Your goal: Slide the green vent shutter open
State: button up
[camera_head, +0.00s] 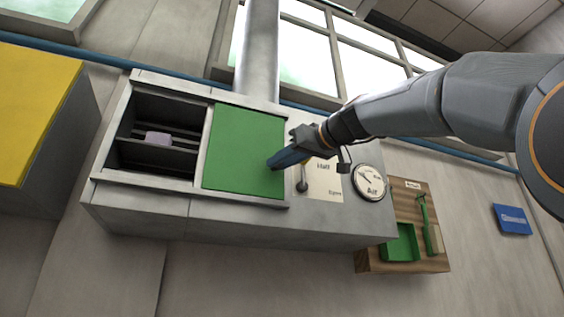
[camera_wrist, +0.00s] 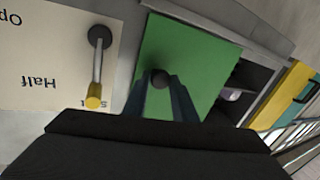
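The green vent shutter (camera_head: 232,150) covers the right part of a grey wall housing in the head view. The dark opening (camera_head: 145,155) on its left is uncovered, with slats and a pale block inside. My gripper (camera_head: 272,165) reaches in from the right to the shutter's right side. In the wrist view the shutter (camera_wrist: 205,58) lies ahead, with a dark round knob (camera_wrist: 160,78) on it. My fingers (camera_wrist: 164,84) stand on both sides of the knob, close against it. In the head view my fingers hide the knob.
A label plate marked "Half" (camera_head: 325,182) with a small lever (camera_head: 302,182) sits right of the shutter, close to my gripper. A round gauge (camera_head: 369,182), a wooden board (camera_head: 375,262) with green parts and a blue sign (camera_head: 512,219) are farther right. A yellow cabinet (camera_head: 35,110) is left.

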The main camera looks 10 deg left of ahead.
jog(key=o, duration=0.5)
jog(key=shift+w+d, duration=0.2)
jog(key=shift+d, duration=0.05)
jog(key=shift+c, duration=0.2)
jog(key=shift+s, duration=0.1)
jog(key=b+v, duration=0.2)
jog(key=v, duration=0.5)
jog(key=shift+s+d, duration=0.2)
jog(key=shift+d, duration=0.1)
